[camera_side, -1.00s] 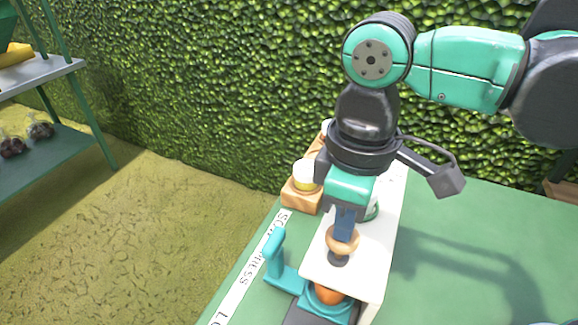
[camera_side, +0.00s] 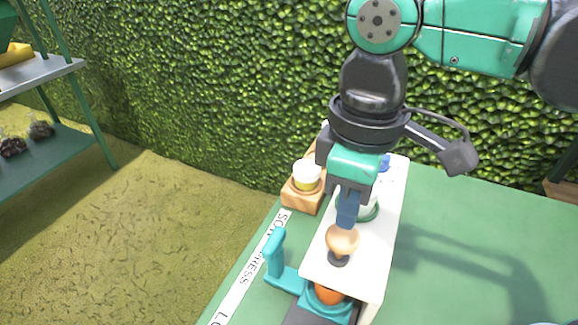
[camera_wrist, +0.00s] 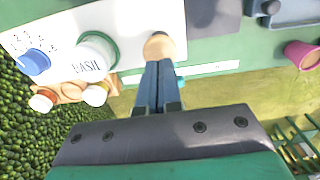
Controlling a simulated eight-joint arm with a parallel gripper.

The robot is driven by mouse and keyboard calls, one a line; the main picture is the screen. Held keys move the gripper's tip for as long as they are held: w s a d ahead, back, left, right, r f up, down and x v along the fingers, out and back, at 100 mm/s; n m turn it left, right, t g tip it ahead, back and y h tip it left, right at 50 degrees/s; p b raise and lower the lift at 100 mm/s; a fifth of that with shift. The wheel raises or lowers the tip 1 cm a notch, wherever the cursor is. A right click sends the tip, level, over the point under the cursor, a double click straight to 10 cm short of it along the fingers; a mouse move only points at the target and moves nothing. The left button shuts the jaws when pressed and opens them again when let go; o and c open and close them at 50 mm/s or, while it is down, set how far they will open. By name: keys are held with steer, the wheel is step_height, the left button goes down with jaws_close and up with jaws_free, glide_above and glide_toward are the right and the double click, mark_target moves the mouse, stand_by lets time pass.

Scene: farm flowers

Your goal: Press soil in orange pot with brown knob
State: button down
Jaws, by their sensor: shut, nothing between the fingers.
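The round tan-brown knob (camera_side: 342,240) stands on a short black stem at the near end of the white top plate (camera_side: 372,255). The orange pot (camera_side: 328,294) sits under that end of the plate, in a teal holder (camera_side: 338,312); only part of it shows, and the soil in it is hidden. My gripper (camera_side: 346,224) is shut and empty, with its blue fingers pointing down just above the knob. In the wrist view, the shut fingertips (camera_wrist: 157,64) lie close to the knob (camera_wrist: 158,46); I cannot tell whether they touch it.
A teal upright handle (camera_side: 274,255) stands left of the pot. A wooden block with yellow-and-white jars (camera_side: 306,178) is at the table's left edge. A green-rimmed white container (camera_side: 368,205) is behind the knob. The green table (camera_side: 470,240) is clear on the right.

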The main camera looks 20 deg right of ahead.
steer(key=shift+r, duration=0.15)
steer(key=shift+r, duration=2.9)
steer(key=shift+d, duration=0.1)
steer(key=w+d+f+m+t, duration=0.1)
steer(key=d+f+m+t, duration=0.2)
steer(key=d, duration=0.6)
steer(key=w+d+f+m+t, duration=0.2)
steer(key=d+f+m+t, duration=0.2)
steer(key=d, duration=0.6)
step_height(320, 180, down, 3)
steer(key=shift+w+d+r+m, duration=0.15)
steer(key=shift+w+d+m, duration=0.05)
steer(key=shift+m, duration=0.8)
